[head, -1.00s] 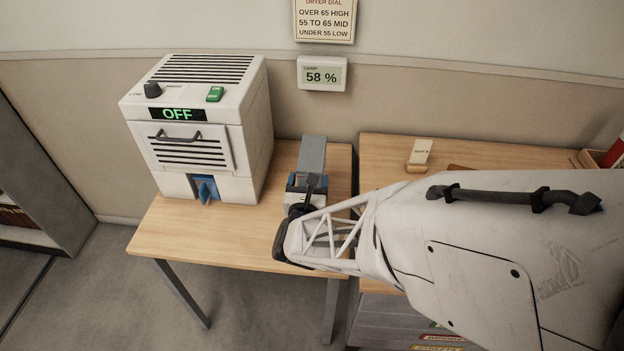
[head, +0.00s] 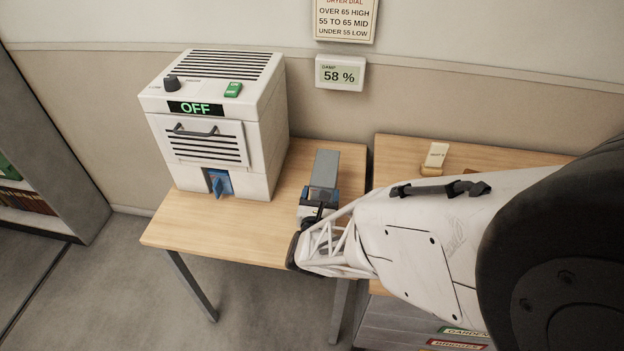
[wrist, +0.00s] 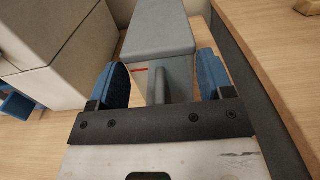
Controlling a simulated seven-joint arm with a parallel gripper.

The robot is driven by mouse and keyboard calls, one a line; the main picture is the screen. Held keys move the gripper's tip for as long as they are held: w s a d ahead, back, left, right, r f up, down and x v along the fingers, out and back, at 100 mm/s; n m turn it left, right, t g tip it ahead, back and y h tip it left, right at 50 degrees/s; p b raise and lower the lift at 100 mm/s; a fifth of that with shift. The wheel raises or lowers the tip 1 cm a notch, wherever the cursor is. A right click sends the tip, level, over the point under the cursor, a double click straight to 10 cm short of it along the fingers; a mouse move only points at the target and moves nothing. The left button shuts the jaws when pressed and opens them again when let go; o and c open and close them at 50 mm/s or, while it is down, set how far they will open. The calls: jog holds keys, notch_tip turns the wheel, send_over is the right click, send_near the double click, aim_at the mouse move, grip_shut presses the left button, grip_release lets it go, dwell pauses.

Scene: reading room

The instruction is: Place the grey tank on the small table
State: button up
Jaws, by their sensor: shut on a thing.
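The grey tank (head: 325,168) is a long grey box, over the right part of the small wooden table (head: 215,222). My gripper (head: 318,203) is shut on the tank at its near end. In the wrist view the tank (wrist: 160,35) extends away from me, with its narrower near part between my blue fingers (wrist: 162,82). The tank looks low over the tabletop, but I cannot tell whether its underside touches it. My arm hides part of the table's right front.
A white dryer (head: 215,125) reading OFF, with a blue part (head: 219,184) low on its front, stands on the table's left. Right of a narrow gap is another wooden table (head: 400,160) with a small card holder (head: 434,160). The small table's front middle is clear.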

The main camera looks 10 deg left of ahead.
jog(key=w+a+f, duration=0.1)
jog(key=w+a, duration=0.5)
jog(key=w, duration=0.7)
jog(key=shift+w+a+f, duration=0.2)
jog(key=shift+w, duration=0.2)
jog(key=shift+f, duration=0.15)
jog(key=shift+f, duration=1.6)
jog(key=shift+f, duration=0.1)
jog(key=o, duration=1)
jog(key=shift+s, duration=6.05)
